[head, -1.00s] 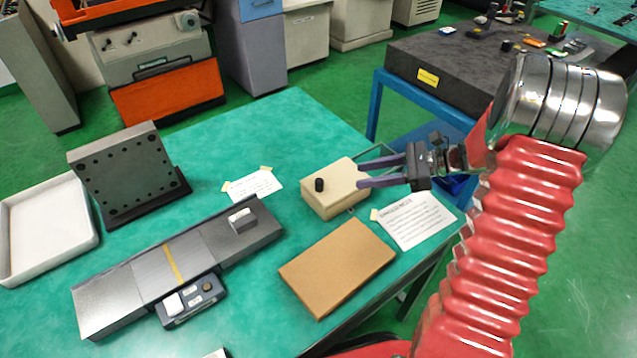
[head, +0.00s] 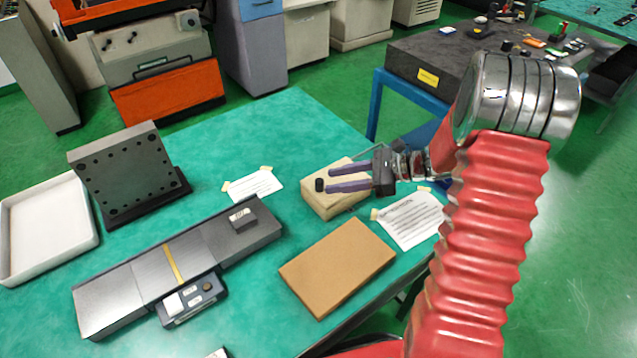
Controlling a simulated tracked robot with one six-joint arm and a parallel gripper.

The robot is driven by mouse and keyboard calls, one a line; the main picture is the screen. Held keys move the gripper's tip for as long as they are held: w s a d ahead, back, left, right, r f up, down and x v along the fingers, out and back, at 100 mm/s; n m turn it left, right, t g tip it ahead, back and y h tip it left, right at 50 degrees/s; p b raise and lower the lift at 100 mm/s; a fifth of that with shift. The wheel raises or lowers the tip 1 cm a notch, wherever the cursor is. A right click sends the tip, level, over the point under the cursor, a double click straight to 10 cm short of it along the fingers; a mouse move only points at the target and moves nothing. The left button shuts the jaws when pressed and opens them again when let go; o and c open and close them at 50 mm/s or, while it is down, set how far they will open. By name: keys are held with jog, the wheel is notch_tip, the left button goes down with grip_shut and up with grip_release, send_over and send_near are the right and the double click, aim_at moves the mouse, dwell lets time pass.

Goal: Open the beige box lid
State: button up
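The beige box (head: 325,204) stands on the green table, with its lid down. A small black knob (head: 319,185) sits on top of the lid, towards its left side. My gripper (head: 329,180) reaches in from the right over the box. Its two purple-grey fingers are apart, with their tips close to the knob's right side. The knob shows between or just in front of the tips; I cannot tell whether they touch it. The fingers and the gripper body hide part of the lid.
A brown board (head: 338,268) lies in front of the box. Paper sheets lie right (head: 412,220) and left (head: 254,185) of it. A long grey metal plate (head: 130,290), a dark drilled angle plate (head: 125,175) and a white tray (head: 88,243) stand at left. The table's back is clear.

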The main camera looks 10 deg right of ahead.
aim_at(319, 183)
jog(key=shift+x, duration=2.8)
grip_shut()
